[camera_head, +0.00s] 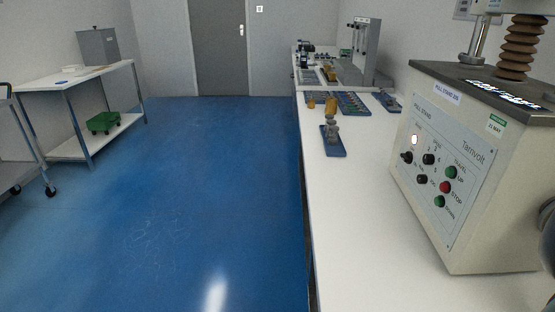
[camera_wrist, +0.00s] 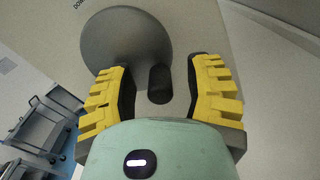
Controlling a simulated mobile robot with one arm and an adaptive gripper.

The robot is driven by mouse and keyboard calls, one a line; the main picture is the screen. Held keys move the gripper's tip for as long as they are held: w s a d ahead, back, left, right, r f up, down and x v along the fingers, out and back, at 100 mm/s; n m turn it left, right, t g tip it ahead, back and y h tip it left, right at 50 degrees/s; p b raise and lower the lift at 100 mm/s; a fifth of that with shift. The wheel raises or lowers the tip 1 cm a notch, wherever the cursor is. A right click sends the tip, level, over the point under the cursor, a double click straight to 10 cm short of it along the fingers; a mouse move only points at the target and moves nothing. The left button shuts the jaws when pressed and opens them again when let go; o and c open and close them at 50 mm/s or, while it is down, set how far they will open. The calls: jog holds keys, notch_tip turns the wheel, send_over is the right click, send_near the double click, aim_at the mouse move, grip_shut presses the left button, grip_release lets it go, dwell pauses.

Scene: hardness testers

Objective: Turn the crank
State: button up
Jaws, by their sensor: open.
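The crank shows in the wrist view as a round grey disc (camera_wrist: 118,48) with a short black handle (camera_wrist: 160,84) standing out near its lower right edge. It sits on the beige side of a machine. My gripper (camera_wrist: 162,68) is open, with its yellow-padded fingers on either side of the black handle. Gaps show between the handle and both fingers. The left finger overlaps the lower part of the disc. In the head view the beige pull stand (camera_head: 480,165) with knobs and buttons stands at the right; my gripper cannot be made out there.
The white bench (camera_head: 335,215) runs along the right, with a small blue-based fixture (camera_head: 333,144) and other testers (camera_head: 360,55) farther back. The blue floor (camera_head: 200,190) is clear in the middle. A side table (camera_head: 100,80) and a trolley stand at the left.

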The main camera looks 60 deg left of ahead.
grip_shut()
dwell(0.5)
